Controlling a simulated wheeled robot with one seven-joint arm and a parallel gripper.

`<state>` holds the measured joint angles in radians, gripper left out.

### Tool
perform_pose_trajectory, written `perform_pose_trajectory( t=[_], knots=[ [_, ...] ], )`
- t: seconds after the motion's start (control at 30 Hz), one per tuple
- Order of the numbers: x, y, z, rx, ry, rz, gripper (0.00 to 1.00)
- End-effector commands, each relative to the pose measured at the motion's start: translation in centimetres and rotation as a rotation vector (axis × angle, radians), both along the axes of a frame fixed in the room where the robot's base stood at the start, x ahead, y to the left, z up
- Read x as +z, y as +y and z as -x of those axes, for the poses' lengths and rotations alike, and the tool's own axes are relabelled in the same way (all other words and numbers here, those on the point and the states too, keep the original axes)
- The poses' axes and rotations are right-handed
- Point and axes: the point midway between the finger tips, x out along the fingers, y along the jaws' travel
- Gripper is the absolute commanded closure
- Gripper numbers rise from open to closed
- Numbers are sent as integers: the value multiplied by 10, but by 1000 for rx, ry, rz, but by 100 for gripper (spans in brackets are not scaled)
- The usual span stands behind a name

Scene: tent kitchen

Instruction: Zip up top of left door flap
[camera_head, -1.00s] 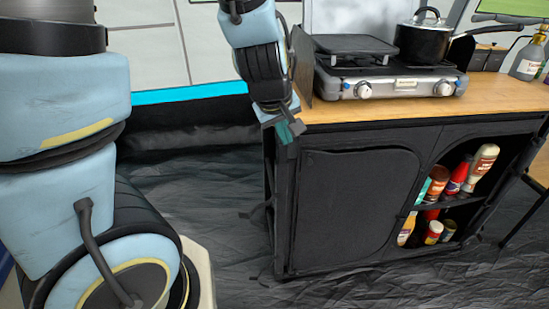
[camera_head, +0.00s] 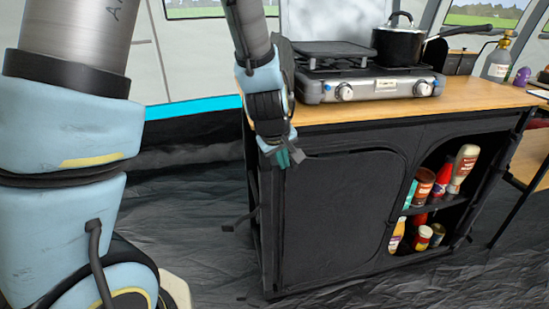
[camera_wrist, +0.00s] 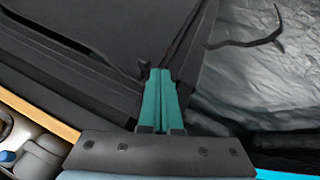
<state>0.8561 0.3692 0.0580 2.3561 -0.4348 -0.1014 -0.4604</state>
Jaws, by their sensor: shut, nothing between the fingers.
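The left door flap (camera_head: 340,215) is a black fabric panel on the front of the cabinet. It looks closed across most of its opening, with a seam line curving along its top and right side. In the wrist view the flap (camera_wrist: 85,22) is at the upper left, with a dark slit along its edge. My gripper (camera_head: 285,158) is at the cabinet's upper left front corner, by the top of the flap. Its teal fingers, also in the wrist view (camera_wrist: 160,78), are shut and empty. A small dark tab (camera_wrist: 144,68) lies beside the fingertips; I cannot tell whether they touch.
The right compartment is open, with several bottles (camera_head: 425,185) on its shelves. A stove (camera_head: 370,83) and a black pot (camera_head: 400,46) stand on the wooden top (camera_head: 440,102).

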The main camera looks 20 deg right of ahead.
Motion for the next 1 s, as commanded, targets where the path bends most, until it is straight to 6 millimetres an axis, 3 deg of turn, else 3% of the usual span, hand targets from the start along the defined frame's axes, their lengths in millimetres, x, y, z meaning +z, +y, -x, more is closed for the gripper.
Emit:
perform_pose_trajectory(
  t=[0.2, 0.67, 1.0],
  knots=[
    [-5, -11, -1, 0, 1, -1, 100],
    [-4, -16, 0, -2, 1, -2, 100],
    [1, -69, 7, -4, 2, -3, 100]
  ],
)
